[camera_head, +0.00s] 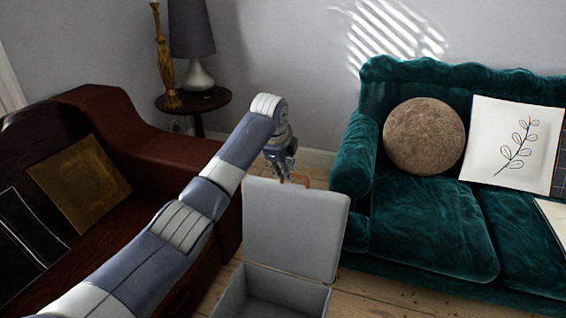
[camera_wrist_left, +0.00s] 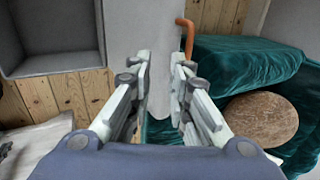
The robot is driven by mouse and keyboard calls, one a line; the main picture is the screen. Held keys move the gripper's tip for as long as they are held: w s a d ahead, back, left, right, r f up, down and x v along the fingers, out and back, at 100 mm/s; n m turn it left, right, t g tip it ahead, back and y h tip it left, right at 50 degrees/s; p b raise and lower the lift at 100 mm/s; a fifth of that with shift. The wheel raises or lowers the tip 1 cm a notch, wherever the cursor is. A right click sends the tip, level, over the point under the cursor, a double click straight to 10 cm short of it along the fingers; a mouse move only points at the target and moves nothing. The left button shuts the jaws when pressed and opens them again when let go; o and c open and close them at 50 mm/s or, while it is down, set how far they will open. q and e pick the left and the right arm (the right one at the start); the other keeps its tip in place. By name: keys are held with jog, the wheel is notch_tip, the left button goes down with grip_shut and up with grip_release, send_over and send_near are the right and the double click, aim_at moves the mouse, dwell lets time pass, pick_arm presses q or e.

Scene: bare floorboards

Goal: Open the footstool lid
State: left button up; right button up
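The footstool is a light grey box with its lid (camera_head: 295,228) standing up, raised at the back edge. The box body (camera_head: 268,290) below shows its hollow inside. An orange-brown handle (camera_wrist_left: 187,38) sticks out from the far side of the lid; part of it also shows behind the lid's top edge in the head view. My left gripper (camera_head: 284,168) is above and behind the lid's top edge. In the left wrist view the gripper's fingers (camera_wrist_left: 160,65) are apart with nothing held between them, and the lid (camera_wrist_left: 140,25) lies beyond them. My right gripper is not in view.
A green velvet sofa (camera_head: 430,225) with a round brown cushion (camera_head: 424,136) stands close on the right. A dark red sofa (camera_head: 150,150) is on the left. A side table (camera_head: 193,100) with a lamp is at the back. Bare floorboards (camera_head: 375,290) show around the footstool.

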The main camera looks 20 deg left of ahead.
pick_arm(q)
jog(key=shift+v, duration=1.45)
